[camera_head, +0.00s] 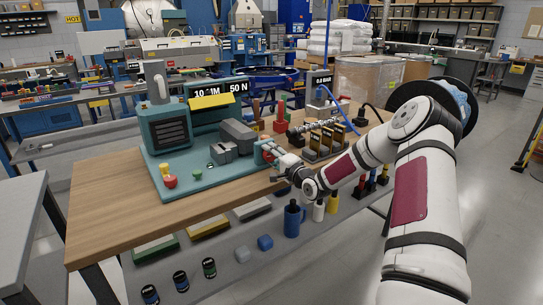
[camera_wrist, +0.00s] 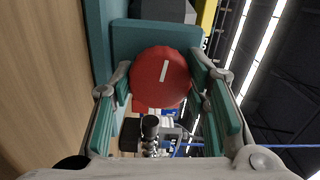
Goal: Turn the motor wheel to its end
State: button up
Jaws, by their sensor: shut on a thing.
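The motor wheel is a round red disc (camera_wrist: 160,78) with a short white mark, tilted slightly from vertical in the wrist view. It sits in front of a teal plate (camera_wrist: 150,37). My gripper (camera_wrist: 161,90) has one teal-padded finger on each side of the wheel and is shut on its rim. In the head view my gripper (camera_head: 275,163) is at the right end of the teal machine (camera_head: 205,178), and its fingers hide most of the wheel there.
The machine stands on a wooden bench (camera_head: 110,200). A red button (camera_head: 170,181) and a grey vise-like block (camera_head: 232,143) are on its base. A rack of dark blocks (camera_head: 322,142) stands right of my gripper. Bottles and boxes fill the lower shelf.

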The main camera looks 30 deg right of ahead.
jog(key=shift+d, duration=0.1)
jog(key=o, duration=1.1)
jog(key=shift+o, duration=0.2)
jog(key=s, duration=1.2)
jog(key=shift+d, duration=0.15)
